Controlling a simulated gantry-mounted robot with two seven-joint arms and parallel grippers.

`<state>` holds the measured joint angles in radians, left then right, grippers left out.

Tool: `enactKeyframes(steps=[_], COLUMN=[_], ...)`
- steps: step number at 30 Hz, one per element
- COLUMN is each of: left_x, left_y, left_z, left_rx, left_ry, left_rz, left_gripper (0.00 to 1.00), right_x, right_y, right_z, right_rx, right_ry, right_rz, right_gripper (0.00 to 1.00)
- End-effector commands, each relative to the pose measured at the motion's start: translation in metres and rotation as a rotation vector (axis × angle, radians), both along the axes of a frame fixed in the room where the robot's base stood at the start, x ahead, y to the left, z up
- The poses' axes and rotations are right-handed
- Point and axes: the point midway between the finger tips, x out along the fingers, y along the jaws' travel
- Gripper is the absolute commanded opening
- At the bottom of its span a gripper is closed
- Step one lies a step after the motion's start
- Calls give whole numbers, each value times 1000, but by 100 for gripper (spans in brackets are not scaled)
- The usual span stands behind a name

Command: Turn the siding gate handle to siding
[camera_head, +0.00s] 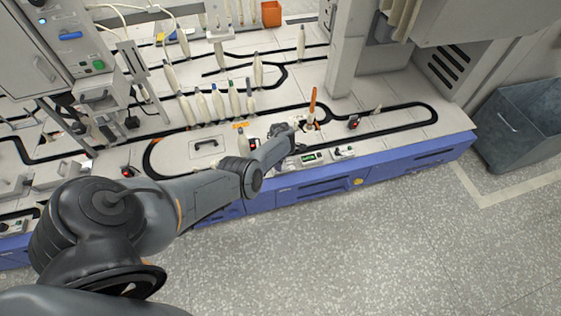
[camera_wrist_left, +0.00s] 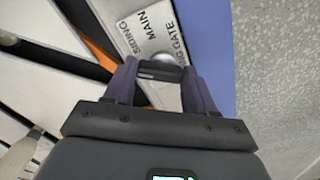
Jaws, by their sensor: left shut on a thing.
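The siding gate handle (camera_wrist_left: 160,72) is a dark bar on a pale metal plate (camera_wrist_left: 150,32) in the left wrist view. The plate is lettered SIDING, MAIN and, partly cut off, a word ending in NG GATE. My left gripper (camera_wrist_left: 163,80) has one finger on each side of the handle and is shut on it. In the head view my left gripper (camera_head: 294,128) reaches the front of the track table, and the handle is too small and covered to make out. Which word the handle points to is unclear. My right gripper is in neither view.
An upright orange bobbin (camera_head: 312,102) stands just beyond the gripper. Several pale bobbins (camera_head: 235,100) stand in rows to the left. The black track (camera_head: 428,108) loops right. A grey bin (camera_head: 520,125) stands on the floor beyond the table's right end.

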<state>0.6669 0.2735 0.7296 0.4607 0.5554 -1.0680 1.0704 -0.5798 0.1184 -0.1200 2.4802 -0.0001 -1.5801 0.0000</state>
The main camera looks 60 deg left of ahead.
Motion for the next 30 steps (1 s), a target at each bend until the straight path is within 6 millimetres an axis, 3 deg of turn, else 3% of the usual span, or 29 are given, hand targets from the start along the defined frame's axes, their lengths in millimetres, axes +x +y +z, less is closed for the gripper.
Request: enactKeyframes(steps=[20, 21, 25, 30], left_x=[-1, -1, -1, 0], left_y=[0, 0, 0, 0], left_z=[-1, -1, -1, 0], left_rx=[1, 1, 0, 0], left_ry=[1, 1, 0, 0], left_rz=[66, 66, 65, 65], left_gripper=[25, 60, 80, 81], right_x=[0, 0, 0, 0], right_y=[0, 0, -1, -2], right_z=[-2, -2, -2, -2], right_rx=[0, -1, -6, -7], right_ry=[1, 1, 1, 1], right_rz=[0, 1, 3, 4], right_gripper=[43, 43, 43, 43])
